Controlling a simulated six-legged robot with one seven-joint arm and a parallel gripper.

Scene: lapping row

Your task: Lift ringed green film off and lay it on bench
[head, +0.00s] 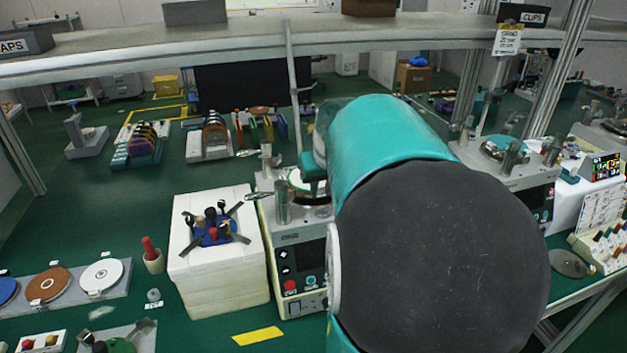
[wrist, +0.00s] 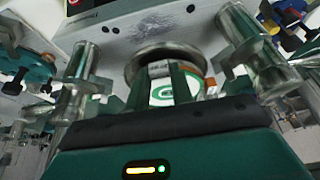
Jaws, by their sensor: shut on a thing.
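The ringed green film (wrist: 168,92) is a white disc with a green ring mark, seen between my fingers in the wrist view, on or just over the round metal platen of the lapping machine (head: 300,250). In the head view my gripper (head: 313,165) is a small teal part over the platen, with my arm covering much of the machine's right side. I cannot tell whether the film is clear of the platen.
Metal posts (wrist: 245,45) stand close on both sides of the platen. A white block with a blue tool holder (head: 218,228) is left of the machine. Disc plates (head: 102,275) lie further left on the green bench. A shelf (head: 240,40) spans above.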

